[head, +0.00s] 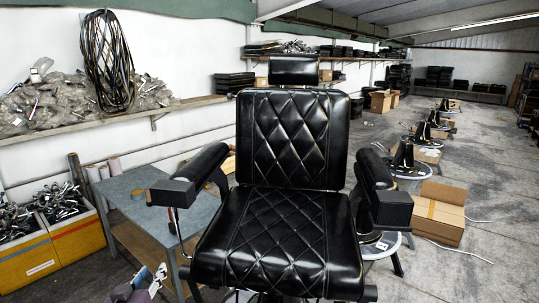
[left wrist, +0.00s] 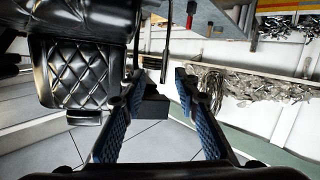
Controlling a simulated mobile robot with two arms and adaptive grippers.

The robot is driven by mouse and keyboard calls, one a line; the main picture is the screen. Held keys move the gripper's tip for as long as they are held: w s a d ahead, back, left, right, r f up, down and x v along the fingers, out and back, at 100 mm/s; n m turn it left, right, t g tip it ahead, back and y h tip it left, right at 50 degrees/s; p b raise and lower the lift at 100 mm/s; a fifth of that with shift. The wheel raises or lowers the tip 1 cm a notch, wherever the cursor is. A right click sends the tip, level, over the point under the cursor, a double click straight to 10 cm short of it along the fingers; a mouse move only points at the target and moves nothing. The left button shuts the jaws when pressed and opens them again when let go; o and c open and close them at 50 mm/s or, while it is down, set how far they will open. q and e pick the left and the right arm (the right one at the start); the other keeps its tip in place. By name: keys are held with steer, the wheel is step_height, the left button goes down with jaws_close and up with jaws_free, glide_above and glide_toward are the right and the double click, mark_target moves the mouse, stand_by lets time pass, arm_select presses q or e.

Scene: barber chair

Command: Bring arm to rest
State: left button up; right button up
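A black barber chair (head: 275,240) with a quilted seat and back stands in the middle of the head view. Its left-hand armrest (head: 190,175) and right-hand armrest (head: 385,195) stick out toward me. My left gripper (head: 146,280) is low at the left, below the left-hand armrest and apart from the seat. In the left wrist view its blue-padded fingers (left wrist: 155,115) are spread, with nothing held. A dark block, perhaps an armrest end, shows between and beyond them. The quilted chair part (left wrist: 78,72) is at upper left there. My right gripper is out of view.
A grey table (head: 135,195) stands left of the chair, close to my left gripper. Yellow bins (head: 40,255) of metal parts are at far left. A shelf (head: 110,120) runs along the wall. A cardboard box (head: 438,212) and chair bases stand at right, with open floor beyond.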

arm_select(q)
steer(key=s+d+f+m+g+h, duration=0.1)
steer(key=s+d+f+m+g, duration=0.35)
steer(key=s+f, duration=0.95)
steer(key=s+d+f+g, duration=0.2)
steer(key=s+d+g, duration=0.1)
steer(key=s, duration=0.8)
steer(key=s+d+f+g, duration=0.2)
steer(key=s+g, duration=0.2)
steer(key=s, duration=0.7)
steer(key=s+f+g+b, duration=0.1)
steer(key=s+f+b, duration=0.1)
steer(key=f, duration=1.4)
steer(key=s+f+g+b, duration=0.1)
steer(key=f+b, duration=0.1)
steer(key=f, duration=1.5)
steer(key=s+a+f+b, duration=0.2)
steer(key=s+f, duration=1.4)
steer(key=shift+s+a+m+g, duration=0.25)
steer(key=shift+m+g, duration=0.1)
steer(key=shift+m, duration=0.1)
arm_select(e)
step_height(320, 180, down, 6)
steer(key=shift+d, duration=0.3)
